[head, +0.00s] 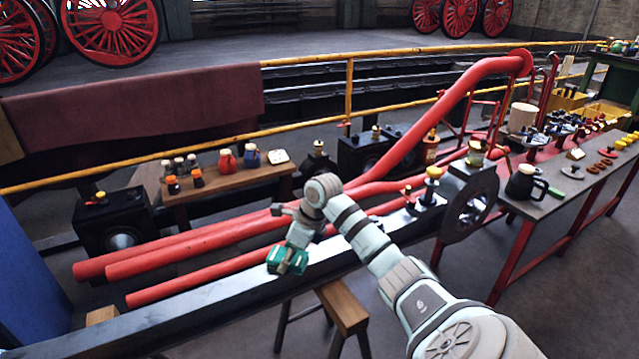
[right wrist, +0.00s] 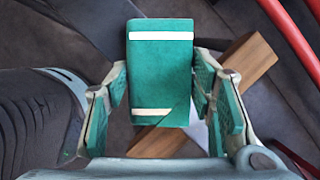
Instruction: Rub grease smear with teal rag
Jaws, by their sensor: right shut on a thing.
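The teal rag (right wrist: 160,82), a folded block with two white stripes, sits between the two fingers of my right gripper (right wrist: 162,92) in the right wrist view. The fingers are shut on its sides. In the head view my right gripper (head: 288,262) hangs beside or over the long dark steel beam (head: 215,298), with teal showing at its fingers. I cannot tell whether the rag touches the beam. I cannot make out a grease smear; the gripper and rag may cover it. My left gripper is not in view.
Red pipes (head: 190,245) run behind the beam. A wooden stool (head: 342,308) stands in front of it. A large ring flange (head: 468,208) is at the beam's right end. A workbench with tools (head: 560,200) is at right; a low bench (head: 225,183) with bottles is behind.

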